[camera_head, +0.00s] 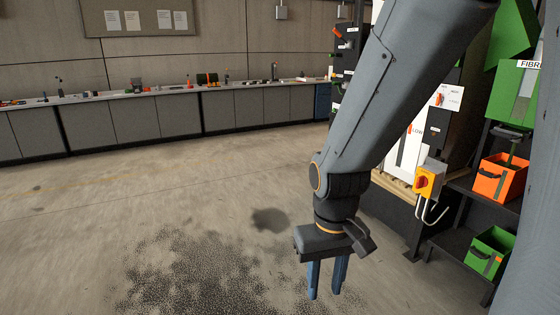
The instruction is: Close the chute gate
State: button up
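A yellow box with an orange-red switch (425,182) is mounted beside the rack, right of my gripper. A green bin (489,252) sits on the lower shelf. A long workbench (165,115) lines the back wall. The floor (110,230) at left is open, with dark granules scattered on it.

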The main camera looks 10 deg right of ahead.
aim_at(510, 133)
jog(key=z, duration=0.3)
jog(key=i, duration=1.6)
jog(key=z, duration=1.6)
jog(key=i, duration=1.3)
jog(key=z, duration=0.7)
